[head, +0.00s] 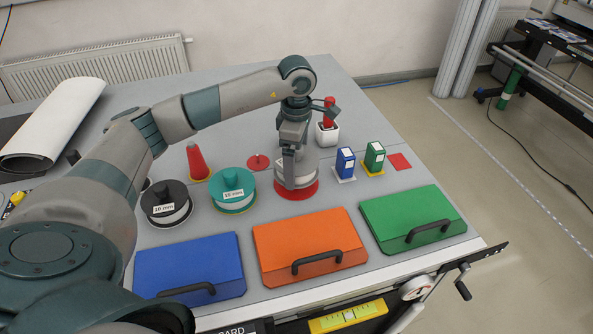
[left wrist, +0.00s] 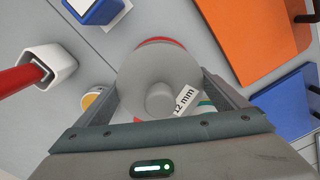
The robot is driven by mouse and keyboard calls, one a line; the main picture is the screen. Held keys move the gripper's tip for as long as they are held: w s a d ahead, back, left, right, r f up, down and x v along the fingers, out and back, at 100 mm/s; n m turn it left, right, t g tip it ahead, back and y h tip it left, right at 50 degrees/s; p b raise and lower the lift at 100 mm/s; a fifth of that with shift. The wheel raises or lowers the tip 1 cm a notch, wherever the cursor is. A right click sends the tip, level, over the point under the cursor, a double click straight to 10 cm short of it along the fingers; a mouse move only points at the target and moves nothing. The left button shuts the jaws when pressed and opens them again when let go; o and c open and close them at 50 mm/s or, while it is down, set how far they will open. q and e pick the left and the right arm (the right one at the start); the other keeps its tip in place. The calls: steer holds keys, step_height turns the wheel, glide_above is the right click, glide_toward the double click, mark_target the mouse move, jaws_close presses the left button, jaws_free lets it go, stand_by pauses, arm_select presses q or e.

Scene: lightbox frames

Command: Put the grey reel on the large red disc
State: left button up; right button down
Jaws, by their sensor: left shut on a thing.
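The grey reel (head: 311,167) is held in my left gripper (head: 291,178), directly over the large red disc (head: 297,194). In the left wrist view the reel (left wrist: 158,75) sits between the two fingers (left wrist: 160,100), with a central knob and a "12 mm" tag. The disc's red rim (left wrist: 161,41) shows past the reel's edge there. The reel covers most of the disc. Whether it touches the disc or hovers just above it, I cannot tell. My right gripper is not in view.
A teal reel (head: 232,183) and a black reel (head: 164,199) stand to the left. Blue (head: 345,160) and green (head: 375,154) boxes stand close on the right. A white pot (head: 327,135) is behind. Blue (head: 190,262), orange (head: 308,238) and green (head: 408,210) handled lids lie in front.

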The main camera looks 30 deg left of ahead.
arm_select(q)
steer(key=shift+f+p, duration=0.5)
steer(key=shift+p, duration=0.05)
steer(key=shift+f+p, duration=0.55)
steer(key=shift+f, duration=0.9)
steer(key=shift+f, duration=0.15)
steer(key=o, duration=1)
